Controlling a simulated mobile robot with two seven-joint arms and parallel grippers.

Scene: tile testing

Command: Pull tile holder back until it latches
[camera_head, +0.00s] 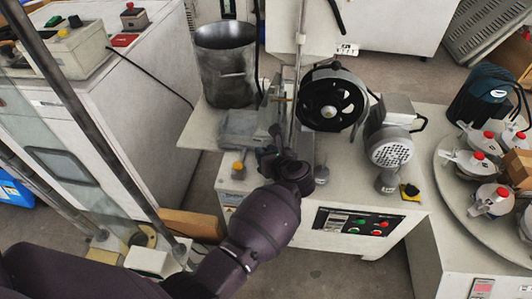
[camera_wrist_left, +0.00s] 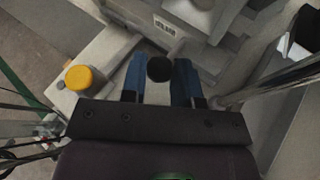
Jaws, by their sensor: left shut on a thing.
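My left arm reaches from the bottom left to the testing machine (camera_head: 255,195) in the head view. My left gripper (camera_head: 270,155) is at the front of the machine's grey tile holder area (camera_head: 240,128), left of the black wheel. In the left wrist view, my left gripper (camera_wrist_left: 160,80) has its two blue fingers shut on either side of a black round knob (camera_wrist_left: 159,68), which I take to be the tile holder's handle. The arm and wrist hide part of the holder, and I cannot tell whether it is latched. My right gripper is not in view.
A black spoked wheel (camera_head: 332,98) and a grey motor (camera_head: 390,145) stand right of the holder. A metal bucket (camera_head: 226,70) stands behind it. A yellow knob (camera_wrist_left: 79,77) is near my left gripper. A round table (camera_head: 465,190) with several red-topped pots is at right.

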